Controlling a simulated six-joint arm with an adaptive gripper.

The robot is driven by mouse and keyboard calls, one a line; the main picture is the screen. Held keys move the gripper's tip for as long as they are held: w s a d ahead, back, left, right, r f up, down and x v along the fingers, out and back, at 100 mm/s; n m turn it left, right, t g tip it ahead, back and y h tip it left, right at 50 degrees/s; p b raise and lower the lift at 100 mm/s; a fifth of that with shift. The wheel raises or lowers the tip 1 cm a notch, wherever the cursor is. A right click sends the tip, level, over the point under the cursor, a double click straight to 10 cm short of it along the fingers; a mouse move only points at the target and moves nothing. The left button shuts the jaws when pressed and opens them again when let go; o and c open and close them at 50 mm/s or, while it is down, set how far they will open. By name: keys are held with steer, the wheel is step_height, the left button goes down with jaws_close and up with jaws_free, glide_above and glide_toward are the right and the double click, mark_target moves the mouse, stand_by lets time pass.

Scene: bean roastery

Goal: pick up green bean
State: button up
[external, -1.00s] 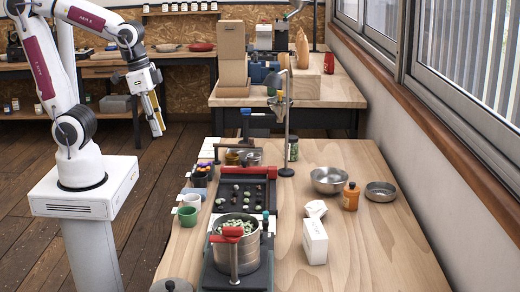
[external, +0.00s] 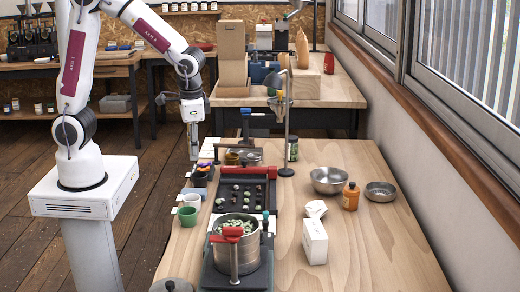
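A dark sorting tray (external: 228,178) lies on the near wooden table and holds several small beans, some pale green and some brown or reddish. One pale green bean (external: 236,197) lies in the tray. More greenish beans (external: 236,226) fill a metal pot (external: 238,250) in front of the tray. My gripper (external: 194,156) hangs pointing down near the table's far left corner, beyond and to the left of the tray. It is apart from the beans. Its fingers are too small and edge-on to tell whether they are open.
White and green cups (external: 188,216) stand left of the tray. A metal stand (external: 287,130) rises behind it. A white box (external: 315,241), an orange bottle (external: 350,197) and metal bowls (external: 329,180) stand to the right. The table's front right is clear.

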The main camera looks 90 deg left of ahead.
steer(key=w+a+f+n+g+y, duration=0.15)
steer(key=w+a+f+n, duration=0.25)
steer(key=w+f+n, duration=0.55)
steer(key=n+t+y, duration=0.1)
steer(key=n, duration=0.2)
glide_toward(247, 201)
steer(key=shift+s+a+f, duration=0.1)
steer(key=shift+s, duration=0.3)
steer(key=shift+s+a+f, duration=0.1)
steer(key=shift+s+a, duration=0.05)
steer(key=shift+s, duration=0.3)
steer(key=shift+w+a+r+n+t, duration=0.15)
steer(key=shift+w+n, duration=0.15)
steer(key=shift+n, duration=0.6)
steer(key=shift+w+a+r+n+t, duration=0.15)
steer(key=shift+w+n, duration=0.15)
steer(key=shift+n, duration=0.55)
steer(key=shift+d, duration=0.1)
steer(key=shift+x, duration=1.25)
steer(key=shift+f, duration=0.1)
steer(key=shift+x, duration=2.55)
steer(key=shift+s, duration=0.1)
